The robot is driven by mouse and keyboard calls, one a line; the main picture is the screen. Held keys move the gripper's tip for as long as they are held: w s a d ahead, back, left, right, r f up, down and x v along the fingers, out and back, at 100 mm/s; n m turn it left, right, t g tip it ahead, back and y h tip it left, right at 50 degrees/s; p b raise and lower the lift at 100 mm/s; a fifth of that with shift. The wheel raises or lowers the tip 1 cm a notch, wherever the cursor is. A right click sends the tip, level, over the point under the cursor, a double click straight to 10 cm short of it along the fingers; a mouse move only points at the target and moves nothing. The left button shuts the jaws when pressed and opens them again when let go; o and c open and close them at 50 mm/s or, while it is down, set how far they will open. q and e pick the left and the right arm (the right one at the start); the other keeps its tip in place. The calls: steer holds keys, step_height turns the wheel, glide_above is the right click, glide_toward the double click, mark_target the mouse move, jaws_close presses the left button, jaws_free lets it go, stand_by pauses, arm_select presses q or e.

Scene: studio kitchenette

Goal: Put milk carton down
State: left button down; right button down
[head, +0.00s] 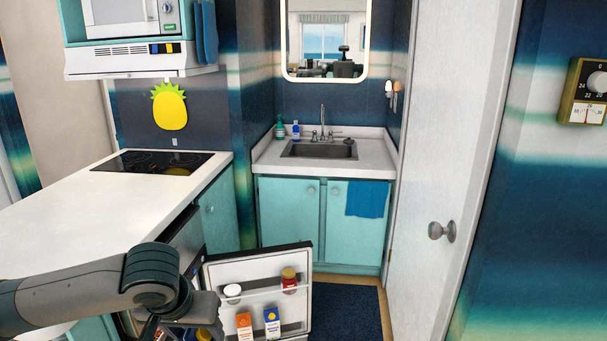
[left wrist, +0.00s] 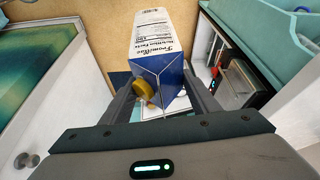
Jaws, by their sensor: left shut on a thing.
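The milk carton (left wrist: 160,60), white with a blue gabled top and a yellow cap, lies between the fingers of my left gripper (left wrist: 162,92) in the left wrist view. The gripper is shut on it, with its capped end toward the camera. In the head view my left arm comes in at the lower left, and its hand (head: 204,308) is beside the open fridge door. The fingers and held carton are not clearly visible there. My right gripper is not in view.
The open fridge door (head: 258,271) holds a red-lidded jar (head: 289,281), a white-lidded jar (head: 232,292), an orange carton (head: 244,325) and a blue-topped carton (head: 271,322). The white counter (head: 80,222) is clear in front of the cooktop (head: 155,162). A sink (head: 320,150) is behind.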

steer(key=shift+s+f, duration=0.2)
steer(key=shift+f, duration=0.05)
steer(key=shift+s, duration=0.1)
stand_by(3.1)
